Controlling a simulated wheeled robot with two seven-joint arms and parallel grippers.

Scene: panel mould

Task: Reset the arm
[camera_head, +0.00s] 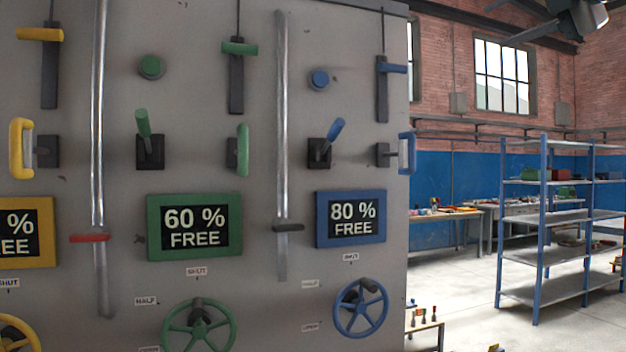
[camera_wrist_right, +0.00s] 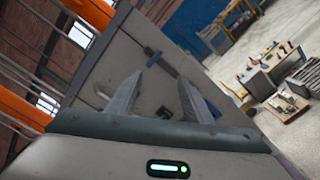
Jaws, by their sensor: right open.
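My right gripper (camera_wrist_right: 160,78) is open in the right wrist view, with its two grey fingers apart and nothing between them. Beyond the fingers is the grey panel, with a small blue part and a dark fitting on it. My left gripper is not in view.
The panel carries a green wheel (camera_head: 198,328), a blue wheel (camera_head: 361,308), a green display (camera_head: 194,226), a blue display (camera_head: 351,218), levers and handles. Right of it are a blue shelf rack (camera_head: 545,215), a workbench (camera_head: 445,215) and open floor (camera_head: 470,290).

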